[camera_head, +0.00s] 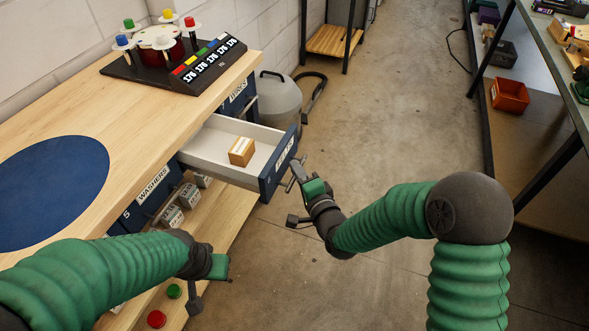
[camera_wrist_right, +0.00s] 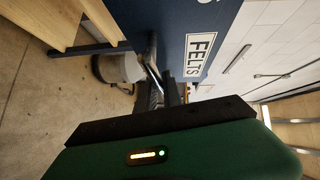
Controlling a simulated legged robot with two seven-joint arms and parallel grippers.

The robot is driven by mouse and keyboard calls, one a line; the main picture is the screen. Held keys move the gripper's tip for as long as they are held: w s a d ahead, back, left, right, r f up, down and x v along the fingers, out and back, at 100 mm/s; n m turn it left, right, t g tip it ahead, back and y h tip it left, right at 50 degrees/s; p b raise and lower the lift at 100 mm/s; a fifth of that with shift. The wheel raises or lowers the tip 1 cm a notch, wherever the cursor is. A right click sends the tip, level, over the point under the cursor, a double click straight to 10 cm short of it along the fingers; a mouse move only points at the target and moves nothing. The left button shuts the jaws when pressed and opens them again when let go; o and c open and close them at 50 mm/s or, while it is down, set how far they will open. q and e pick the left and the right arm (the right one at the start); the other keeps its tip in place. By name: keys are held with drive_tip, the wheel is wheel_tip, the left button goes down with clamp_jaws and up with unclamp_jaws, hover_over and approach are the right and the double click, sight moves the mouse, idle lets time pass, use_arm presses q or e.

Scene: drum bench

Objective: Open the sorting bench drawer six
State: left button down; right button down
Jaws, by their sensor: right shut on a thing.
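The drawer (camera_head: 217,165) with the blue front stands pulled out from the wooden bench (camera_head: 150,105), and a small tan box (camera_head: 241,151) lies inside it. In the right wrist view its blue front (camera_wrist_right: 185,20) carries a FELTS label (camera_wrist_right: 199,54); I cannot read its number. My right gripper (camera_head: 294,174) is at the outer side of the front, shut on the bar handle (camera_wrist_right: 152,65). My left gripper (camera_head: 212,281) hangs empty in front of the bench, low in the head view; its jaw opening is unclear.
A rack with coloured knobs and a number board (camera_head: 203,64) stands on the bench top, near a blue round mat (camera_head: 54,192). A WASHERS drawer (camera_head: 153,186) sits left of the open one. A grey canister (camera_head: 279,98) stands behind.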

drive_tip(key=shift+s+a+f, duration=0.1)
drive_tip(key=shift+s+f, duration=0.05)
drive_tip(key=shift+f, duration=0.2)
drive_tip(key=c, duration=1.5)
unclamp_jaws()
drive_tip(key=shift+r, duration=0.15)
drive_tip(key=shift+r, duration=0.1)
drive_tip(key=p+v, duration=1.2)
drive_tip(key=v, duration=0.4)
drive_tip(key=shift+s+d+p, duration=0.2)
drive_tip(key=shift+d+p, duration=0.1)
